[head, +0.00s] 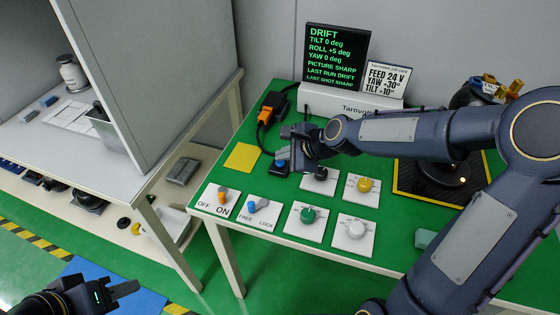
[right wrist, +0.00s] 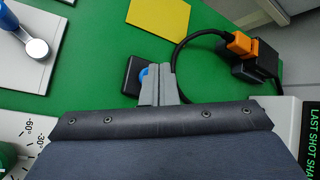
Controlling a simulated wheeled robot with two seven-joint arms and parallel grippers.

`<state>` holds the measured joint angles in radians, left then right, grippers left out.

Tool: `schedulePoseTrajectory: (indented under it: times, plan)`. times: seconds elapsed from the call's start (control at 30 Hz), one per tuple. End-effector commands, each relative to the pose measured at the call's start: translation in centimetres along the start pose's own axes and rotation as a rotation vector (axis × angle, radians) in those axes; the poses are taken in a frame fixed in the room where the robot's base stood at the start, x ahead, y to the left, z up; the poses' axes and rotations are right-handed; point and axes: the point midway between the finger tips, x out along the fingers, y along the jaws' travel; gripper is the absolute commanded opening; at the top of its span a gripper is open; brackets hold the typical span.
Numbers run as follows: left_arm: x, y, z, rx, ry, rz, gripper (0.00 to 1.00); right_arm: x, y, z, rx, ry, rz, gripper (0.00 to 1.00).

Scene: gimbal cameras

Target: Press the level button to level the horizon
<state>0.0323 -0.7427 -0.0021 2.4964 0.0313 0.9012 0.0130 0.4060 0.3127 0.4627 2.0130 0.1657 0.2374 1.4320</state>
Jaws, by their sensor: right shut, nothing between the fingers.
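A small black box with a blue button (head: 281,164) stands on the green table top. In the right wrist view the blue button (right wrist: 144,76) is partly hidden behind my right gripper (right wrist: 159,70), whose shut fingertips lie over or right beside it; I cannot tell whether they touch. In the head view my right gripper (head: 284,150) reaches in from the right above this box. A black screen (head: 337,57) shows green text: DRIFT, TILT 0 deg, ROLL +5 deg, YAW 0 deg, PICTURE SHARP. My left gripper (head: 122,291) is at the lower left, apart from the table, its fingers unclear.
The table holds an ON/OFF switch (head: 222,195), a FREE/LOCK lever (head: 259,205), and green (head: 308,215), white (head: 356,229) and yellow (head: 364,185) knobs. A yellow square (head: 242,157) and an orange plug (head: 265,116) with black cable lie near the button. A label card (head: 387,79) stands behind.

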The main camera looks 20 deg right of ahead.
Motion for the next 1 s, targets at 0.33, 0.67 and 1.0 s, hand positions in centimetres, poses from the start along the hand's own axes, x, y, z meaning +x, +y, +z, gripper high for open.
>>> schedulePoseTrajectory:
  times: [0.33,0.67,1.0]
  plan:
    - [0.27,-0.12,0.13,0.000,0.000,0.000,0.34,0.27,0.20,-0.20,0.001,0.000,0.000,0.00]
    - [0.53,-0.24,0.27,0.000,0.000,0.000,0.34,0.55,0.41,-0.41,0.001,0.000,0.000,0.00]
    - [0.62,-0.28,0.31,0.000,0.000,0.000,0.34,0.65,0.50,-0.50,0.000,0.000,0.001,0.00]
